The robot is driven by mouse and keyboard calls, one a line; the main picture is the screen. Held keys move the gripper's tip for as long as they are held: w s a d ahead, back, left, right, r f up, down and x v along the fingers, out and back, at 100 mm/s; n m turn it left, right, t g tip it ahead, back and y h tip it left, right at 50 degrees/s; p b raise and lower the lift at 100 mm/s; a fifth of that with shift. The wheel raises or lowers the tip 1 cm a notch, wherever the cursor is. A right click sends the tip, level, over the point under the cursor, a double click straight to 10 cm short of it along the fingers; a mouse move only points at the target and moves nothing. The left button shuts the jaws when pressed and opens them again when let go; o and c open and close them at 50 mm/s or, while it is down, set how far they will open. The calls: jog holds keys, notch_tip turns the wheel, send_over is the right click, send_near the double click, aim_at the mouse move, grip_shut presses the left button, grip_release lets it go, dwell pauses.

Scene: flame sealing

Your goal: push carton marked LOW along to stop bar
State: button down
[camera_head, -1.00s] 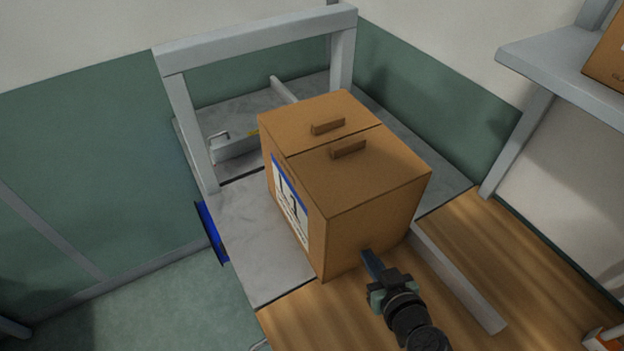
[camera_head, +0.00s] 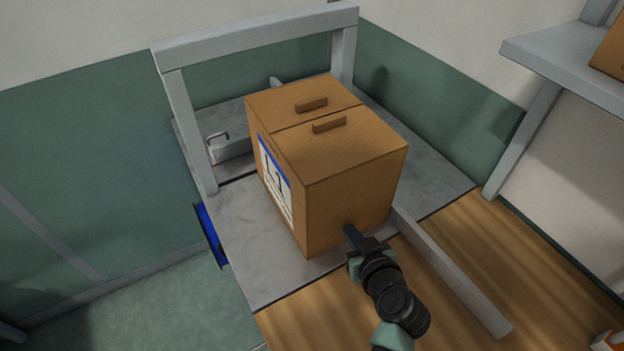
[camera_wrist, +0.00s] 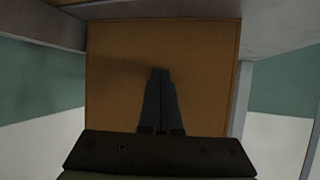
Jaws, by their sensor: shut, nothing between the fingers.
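A brown carton (camera_head: 342,160) with two small handles on top and a white-and-blue label on its left face stands on the grey plate (camera_head: 240,235). The label's text is too small to read for certain. My gripper (camera_head: 348,230) is shut and empty, its fingertips at the carton's near face, apparently touching it. In the wrist view the carton's face (camera_wrist: 200,90) fills the middle, with my shut fingers (camera_wrist: 161,75) pointing at it. No bar marked as a stop can be told for sure; the area behind the carton is partly hidden.
A grey frame (camera_head: 255,38) arches over the plate behind the carton. A grey rail (camera_head: 455,280) runs along the carton's right side. A metal piece with a handle (camera_head: 228,150) lies left of the carton. A shelf (camera_head: 560,50) juts out at upper right.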

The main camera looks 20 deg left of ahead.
aim_at(345, 222)
jog(key=shift+w+a+f+b, duration=0.1)
jog(key=shift+w+a+b, duration=0.5)
jog(key=shift+w+a, duration=0.5)
jog(key=shift+w+a+r+b, duration=0.1)
jog(key=shift+w+a+b, duration=0.6)
jog(key=shift+a, duration=0.7)
jog(key=shift+w+a+f+b, duration=0.1)
jog(key=shift+w+a+b, duration=0.35)
jog(key=shift+w+a, duration=0.75)
jog(key=shift+s+d+p, duration=0.25)
jog(key=shift+s+d, duration=0.7)
jog(key=shift+d, duration=0.3)
jog(key=shift+s+d+p, duration=0.2)
jog(key=shift+s+d, duration=0.75)
jog(key=shift+d, duration=0.25)
